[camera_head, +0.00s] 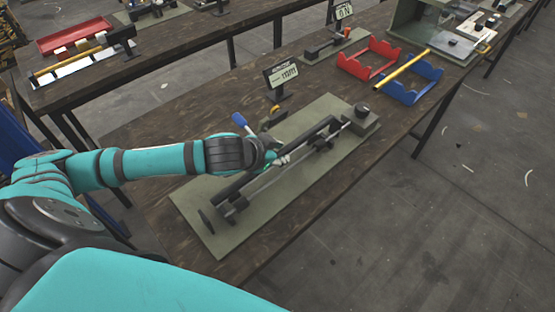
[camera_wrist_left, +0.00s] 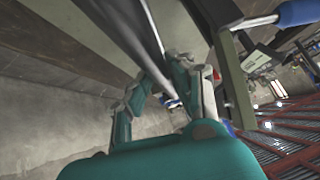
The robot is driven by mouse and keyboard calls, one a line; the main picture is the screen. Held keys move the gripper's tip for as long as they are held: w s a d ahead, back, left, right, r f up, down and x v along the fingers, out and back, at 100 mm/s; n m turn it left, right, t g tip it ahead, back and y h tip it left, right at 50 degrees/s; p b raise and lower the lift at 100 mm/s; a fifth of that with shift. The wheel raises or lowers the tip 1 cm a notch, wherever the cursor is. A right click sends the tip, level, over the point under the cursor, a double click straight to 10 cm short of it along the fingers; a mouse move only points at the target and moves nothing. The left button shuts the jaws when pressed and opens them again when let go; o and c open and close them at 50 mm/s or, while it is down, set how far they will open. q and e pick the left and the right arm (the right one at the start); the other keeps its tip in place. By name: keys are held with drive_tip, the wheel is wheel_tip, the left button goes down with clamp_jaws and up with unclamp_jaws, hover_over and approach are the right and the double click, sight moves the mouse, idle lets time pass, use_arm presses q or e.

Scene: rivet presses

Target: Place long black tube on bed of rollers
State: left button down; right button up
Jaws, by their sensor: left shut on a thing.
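The long black tube (camera_head: 313,134) lies lengthwise over the green-grey base plate (camera_head: 193,206) in the head view. It also runs up from between the fingers in the wrist view (camera_wrist_left: 122,24). My left gripper (camera_head: 284,160) is shut on the tube near its middle; the fingers also show in the wrist view (camera_wrist_left: 178,82). The bed of rollers (camera_head: 231,206) stands on the plate, partly hidden by tube and gripper. I cannot tell whether the tube touches the rollers. My right gripper is not in view.
A blue-handled lever (camera_head: 239,119) stands close behind my left gripper. A dark block (camera_head: 361,118) sits at the plate's far end. A display (camera_head: 281,74), red cradle (camera_head: 368,60), blue cradle (camera_head: 413,82) and yellow tube (camera_head: 401,70) are farther back. The wooden table's front strip is clear.

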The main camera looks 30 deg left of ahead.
use_arm(q)
wheel_tip(320, 180, down, 3)
drive_tip(key=shift+d+f, duration=0.1)
drive_tip(key=shift+f, duration=0.1)
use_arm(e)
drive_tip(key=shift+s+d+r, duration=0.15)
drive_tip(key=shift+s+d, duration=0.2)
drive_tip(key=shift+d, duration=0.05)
use_arm(q)
drive_tip(key=shift+f, duration=0.1)
drive_tip(key=c, duration=1.2)
unclamp_jaws()
drive_tip(key=shift+o, duration=0.2)
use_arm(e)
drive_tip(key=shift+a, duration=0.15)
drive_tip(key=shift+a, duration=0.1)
